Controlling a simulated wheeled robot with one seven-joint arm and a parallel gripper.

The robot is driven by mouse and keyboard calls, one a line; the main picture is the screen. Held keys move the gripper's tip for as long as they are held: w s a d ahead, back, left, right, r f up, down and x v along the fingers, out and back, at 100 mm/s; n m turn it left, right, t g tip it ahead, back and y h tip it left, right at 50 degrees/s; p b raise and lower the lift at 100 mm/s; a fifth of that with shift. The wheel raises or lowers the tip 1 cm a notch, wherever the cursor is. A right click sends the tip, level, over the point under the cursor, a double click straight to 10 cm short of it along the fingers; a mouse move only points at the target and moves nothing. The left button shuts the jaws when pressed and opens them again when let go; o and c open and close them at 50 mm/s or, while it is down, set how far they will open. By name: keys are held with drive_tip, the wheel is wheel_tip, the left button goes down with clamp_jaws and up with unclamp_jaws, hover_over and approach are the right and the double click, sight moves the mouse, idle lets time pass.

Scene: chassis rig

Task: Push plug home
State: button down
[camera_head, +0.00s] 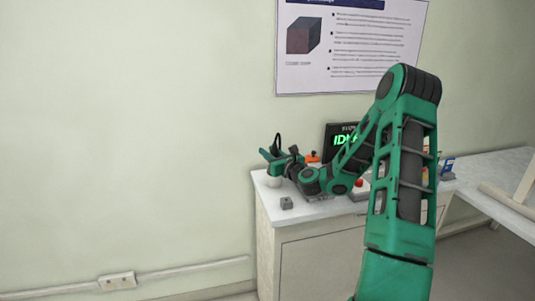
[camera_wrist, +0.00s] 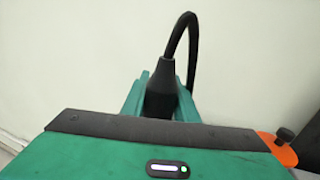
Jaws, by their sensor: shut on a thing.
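A black plug (camera_wrist: 159,98) with a thick black cable (camera_wrist: 184,30) looping up from it shows in the wrist view. My gripper (camera_wrist: 161,88) is shut on the plug, with a green finger on each side of it. In the head view my gripper (camera_head: 271,156) is over the far left corner of the counter, and the dark cable (camera_head: 277,142) arches above it. The plug's lower end is hidden behind my gripper body in the wrist view. A pale rounded object (camera_head: 273,182) is just below my gripper; I cannot tell whether the plug touches it.
A small grey block (camera_head: 286,203) sits near the counter's (camera_head: 325,213) front left. An orange item (camera_head: 312,157), a dark screen with green letters (camera_head: 341,138) and a red button (camera_head: 359,183) are to the right. My arm hides part of the counter. A wall is close behind.

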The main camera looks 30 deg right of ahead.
drive_tip(key=shift+f, duration=0.2)
drive_tip(key=c, duration=1.3)
unclamp_jaws()
drive_tip(key=s, duration=1)
drive_tip(key=shift+s, duration=0.35)
drive_tip(key=shift+a, duration=0.1)
